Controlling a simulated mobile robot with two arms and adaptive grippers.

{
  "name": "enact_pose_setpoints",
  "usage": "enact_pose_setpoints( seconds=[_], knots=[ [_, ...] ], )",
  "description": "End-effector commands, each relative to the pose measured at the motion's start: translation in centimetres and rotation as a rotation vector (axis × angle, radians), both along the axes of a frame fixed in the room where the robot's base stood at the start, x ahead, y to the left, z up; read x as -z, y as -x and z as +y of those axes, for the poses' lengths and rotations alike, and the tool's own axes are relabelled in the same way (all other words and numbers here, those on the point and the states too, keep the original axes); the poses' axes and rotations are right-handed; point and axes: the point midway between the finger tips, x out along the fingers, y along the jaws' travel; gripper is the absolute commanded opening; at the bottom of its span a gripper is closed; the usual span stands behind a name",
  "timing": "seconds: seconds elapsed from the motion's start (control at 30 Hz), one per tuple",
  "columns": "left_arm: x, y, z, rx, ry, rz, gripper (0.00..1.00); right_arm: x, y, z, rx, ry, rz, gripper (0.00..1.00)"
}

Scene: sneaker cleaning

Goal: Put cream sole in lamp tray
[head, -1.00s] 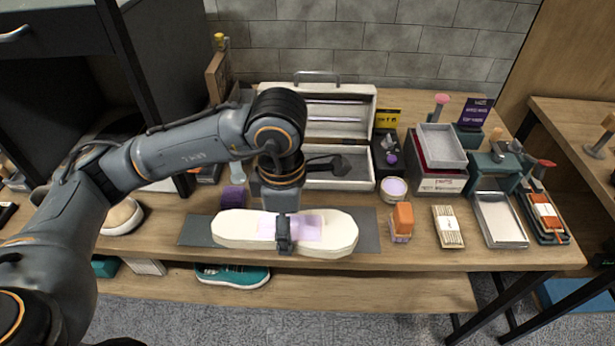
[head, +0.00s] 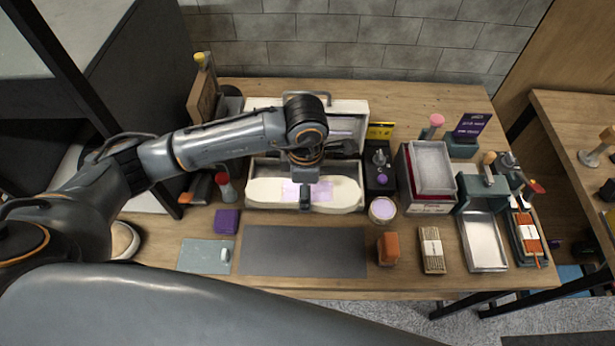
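The cream sole (head: 343,192) lies lengthwise across the front of the open white lamp tray (head: 256,167). A pale purple patch covers the sole's middle. My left gripper (head: 305,203) is over the sole's middle, with a dark finger down over its near edge; it appears shut on the sole. The sole hides most of the tray's floor and front wall, so I cannot tell if it touches the tray. The raised lid (head: 358,110) stands behind, partly hidden by my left arm. My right gripper is not in view.
The dark grey mat (head: 303,251) in front is bare. A purple block (head: 227,221) and a pale mat (head: 192,256) are left of it.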

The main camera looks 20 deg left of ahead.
Motion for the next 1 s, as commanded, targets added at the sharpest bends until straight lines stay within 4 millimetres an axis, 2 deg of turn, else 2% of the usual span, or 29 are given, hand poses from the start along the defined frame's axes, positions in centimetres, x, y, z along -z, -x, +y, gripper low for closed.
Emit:
enact_pose_setpoints(
  seconds=[0.03,0.17,0.2,0.3,0.4,0.63,0.73,0.9,1.0],
  knots=[
    [1.2,-1.4,0.3,-0.005,-0.001,-0.002,0.21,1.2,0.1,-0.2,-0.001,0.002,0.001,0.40],
    [2.6,-4.5,1.1,-0.005,0.001,-0.002,0.21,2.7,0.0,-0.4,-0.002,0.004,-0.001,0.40],
    [3.7,-5.1,1.3,-0.004,0.001,0.000,0.21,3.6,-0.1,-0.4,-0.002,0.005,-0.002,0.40],
    [5.6,-6.6,1.7,-0.002,0.001,0.001,0.21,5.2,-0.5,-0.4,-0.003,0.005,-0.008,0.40],
    [6.6,-7.7,2.0,-0.001,0.002,-0.001,0.21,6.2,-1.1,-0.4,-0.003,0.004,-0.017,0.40],
    [7.5,-8.7,2.3,0.000,0.001,-0.001,0.21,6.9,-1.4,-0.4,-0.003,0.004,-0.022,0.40],
    [8.6,-9.4,2.5,-0.001,0.002,-0.002,0.21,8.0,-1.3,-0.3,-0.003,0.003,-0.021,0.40],
    [11.0,-9.2,2.4,0.000,0.002,0.001,0.21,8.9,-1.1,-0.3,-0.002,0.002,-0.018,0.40],
    [11.0,-9.2,2.4,0.001,0.003,-0.002,0.21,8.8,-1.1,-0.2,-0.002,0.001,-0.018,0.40]
  ],
)
